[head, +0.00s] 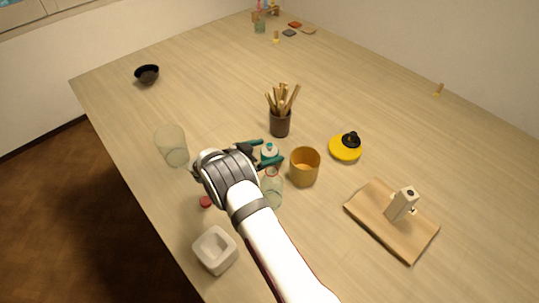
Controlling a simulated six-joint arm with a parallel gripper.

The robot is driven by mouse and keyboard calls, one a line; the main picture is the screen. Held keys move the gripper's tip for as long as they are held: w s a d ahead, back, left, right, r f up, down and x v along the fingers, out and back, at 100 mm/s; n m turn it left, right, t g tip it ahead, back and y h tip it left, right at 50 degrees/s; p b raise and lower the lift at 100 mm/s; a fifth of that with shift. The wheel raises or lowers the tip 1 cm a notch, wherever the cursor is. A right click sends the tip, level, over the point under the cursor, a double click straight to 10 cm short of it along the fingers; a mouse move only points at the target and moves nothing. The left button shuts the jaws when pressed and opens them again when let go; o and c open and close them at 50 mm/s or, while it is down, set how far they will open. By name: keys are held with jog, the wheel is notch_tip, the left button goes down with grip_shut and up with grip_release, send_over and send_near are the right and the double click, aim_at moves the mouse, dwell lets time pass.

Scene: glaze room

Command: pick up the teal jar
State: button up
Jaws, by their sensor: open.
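The small teal jar (269,150) with a pale, rounded top stands on the table near the middle of the head view. My gripper (272,149) is open, with its dark green fingers reaching to either side of the jar. The jar's lower part is partly hidden by the near finger. I cannot tell whether either finger touches it.
An ochre cup (304,168) and a clear glass vessel (272,190) stand close by on the near right side. A brown pot of brushes (280,124) is just behind. A clear tumbler (172,147) stands left, a white square dish (215,250) in front. The far table is mostly clear.

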jog(key=shift+x, duration=0.8)
grip_shut()
